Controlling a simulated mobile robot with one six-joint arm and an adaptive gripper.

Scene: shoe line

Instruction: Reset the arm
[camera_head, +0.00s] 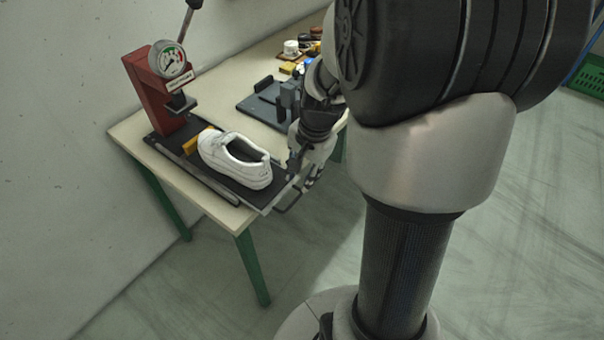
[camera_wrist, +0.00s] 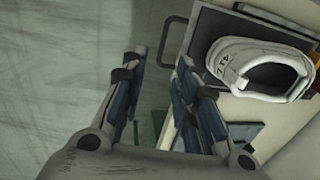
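My gripper (camera_head: 304,172) is at the right end of the press tray, close to the tray's dark wire handle (camera_head: 288,204). In the wrist view my gripper (camera_wrist: 160,78) has its two blue-padded fingers apart with nothing between them, only floor and table edge behind. The handle (camera_wrist: 168,44) shows just beyond the fingertips; I cannot tell whether a finger touches it. My arm covers part of the scene in the head view.
A white shoe (camera_head: 236,160) lies on the dark tray (camera_head: 202,172) beside a red press (camera_head: 156,92) with a gauge. A blue-grey fixture (camera_head: 268,104) and small items stand farther along the table (camera_head: 134,128). Open floor (camera_head: 310,250) lies right of the table. A green crate (camera_head: 588,78) is at far right.

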